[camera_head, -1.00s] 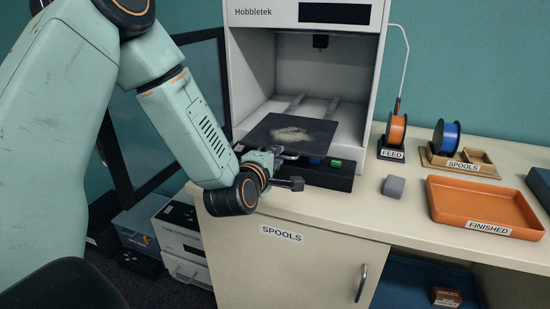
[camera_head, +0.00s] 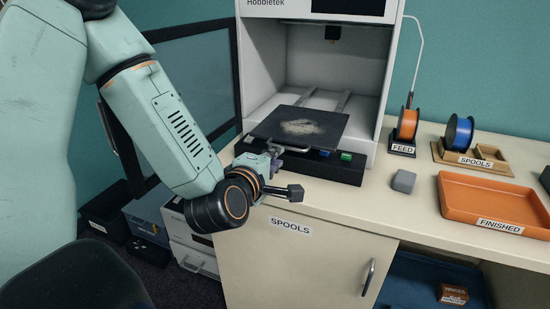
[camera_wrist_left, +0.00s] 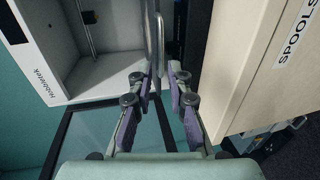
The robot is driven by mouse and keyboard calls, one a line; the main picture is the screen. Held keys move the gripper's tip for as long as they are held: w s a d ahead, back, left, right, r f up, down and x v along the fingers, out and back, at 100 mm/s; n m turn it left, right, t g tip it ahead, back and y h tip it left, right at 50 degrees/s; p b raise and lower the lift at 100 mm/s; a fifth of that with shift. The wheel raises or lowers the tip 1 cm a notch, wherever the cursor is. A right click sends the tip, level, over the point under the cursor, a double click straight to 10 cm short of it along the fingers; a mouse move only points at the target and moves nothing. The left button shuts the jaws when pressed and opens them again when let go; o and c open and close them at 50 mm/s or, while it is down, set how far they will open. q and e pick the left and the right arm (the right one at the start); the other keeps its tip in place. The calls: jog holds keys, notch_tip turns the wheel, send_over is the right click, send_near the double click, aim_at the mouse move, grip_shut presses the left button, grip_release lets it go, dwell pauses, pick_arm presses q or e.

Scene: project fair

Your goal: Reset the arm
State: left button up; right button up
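My left arm comes in from the left in the head view. Its gripper (camera_head: 278,158) is just in front of the front edge of the printer's dark build plate (camera_head: 322,128), which has a pale patch on top. In the left wrist view the two purple-padded fingers (camera_wrist_left: 163,76) stand apart with a gap between them, and nothing is clearly clamped there. A grey metal bar (camera_wrist_left: 160,30) shows beyond the fingertips; I cannot tell whether they touch it. My right gripper is in neither view.
The white printer (camera_head: 262,60) stands on the cabinet top. A grey block (camera_head: 403,181), orange tray (camera_head: 455,208), orange spool (camera_head: 407,124) and blue spool (camera_head: 459,132) are to the right. The cabinet door has a handle (camera_head: 368,277). A dark-framed panel (camera_head: 203,85) stands behind my arm.

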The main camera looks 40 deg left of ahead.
pick_arm(q)
jog(key=shift+s+a, duration=0.1)
jog(key=s+d+f+m+g+h, duration=0.2)
jog(key=s+d+f+m+g, duration=0.2)
jog(key=f+m, duration=0.4)
jog(key=s+d+f+m+g+h, duration=0.2)
jog(key=s+d+f+m+g, duration=0.15)
jog(key=f+m, duration=0.4)
jog(key=s+d+f+m+g, duration=0.1)
jog(key=s+f+g, duration=0.3)
jog(key=s+f, duration=0.4)
jog(key=s+d+f+m+g+b, duration=0.1)
jog(key=s+d+f+m+g, duration=0.1)
jog(key=s+f, duration=0.7)
jog(key=s+m+g, duration=0.1)
jog(key=s, duration=0.5)
jog(key=shift+s+f+m+g, duration=0.25)
jog(key=shift+m+g, duration=0.1)
